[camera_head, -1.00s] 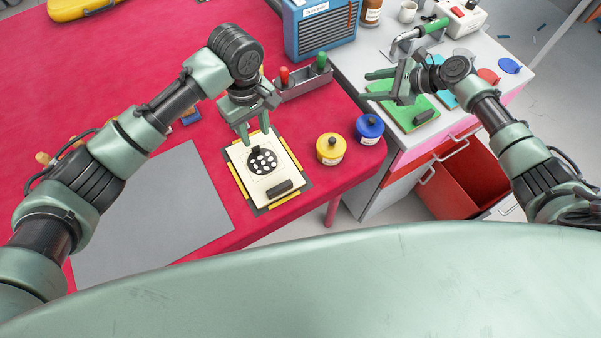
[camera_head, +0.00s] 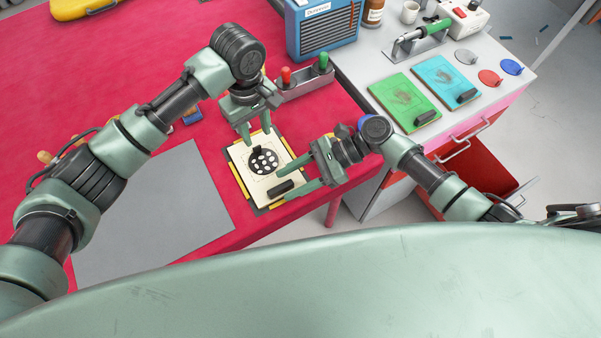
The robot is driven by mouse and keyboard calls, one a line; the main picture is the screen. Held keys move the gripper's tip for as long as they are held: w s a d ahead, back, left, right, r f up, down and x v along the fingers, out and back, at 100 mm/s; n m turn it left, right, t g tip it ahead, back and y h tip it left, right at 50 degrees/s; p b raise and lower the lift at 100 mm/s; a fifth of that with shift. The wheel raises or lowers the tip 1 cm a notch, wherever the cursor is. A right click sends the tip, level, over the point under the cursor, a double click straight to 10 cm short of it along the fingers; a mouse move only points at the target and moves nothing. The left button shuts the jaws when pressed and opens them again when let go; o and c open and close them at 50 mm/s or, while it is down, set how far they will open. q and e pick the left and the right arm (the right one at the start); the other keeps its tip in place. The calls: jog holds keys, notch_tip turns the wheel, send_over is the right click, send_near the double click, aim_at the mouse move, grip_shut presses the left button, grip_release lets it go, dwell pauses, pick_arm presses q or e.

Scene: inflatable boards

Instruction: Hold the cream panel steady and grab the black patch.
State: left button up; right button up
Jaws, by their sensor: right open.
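The cream panel (camera_head: 251,182) lies on a dark mat with yellow strips on the red table. On it is a round black patch with white dots (camera_head: 263,161) and a small black upright tab at its far edge. A black block handle (camera_head: 280,188) sits at the panel's near end. My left gripper (camera_head: 256,138) is above the panel's far edge, pointing down, with its fingers apart and empty, close to the tab. My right gripper (camera_head: 278,187) is open at the panel's right side, its fingers on either side of the block; I cannot tell whether they touch it.
A tool caddy (camera_head: 303,84) and blue radio (camera_head: 321,25) stand behind. The grey bench holds green (camera_head: 392,95) and blue (camera_head: 430,72) panels and small grey, red and blue discs. A grey sheet (camera_head: 160,215) lies left. An open red drawer (camera_head: 478,183) is at right.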

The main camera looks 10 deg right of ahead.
aim_at(276, 189)
jog(key=x, duration=0.5)
jog(key=shift+w, duration=0.1)
grip_shut()
dwell(0.4)
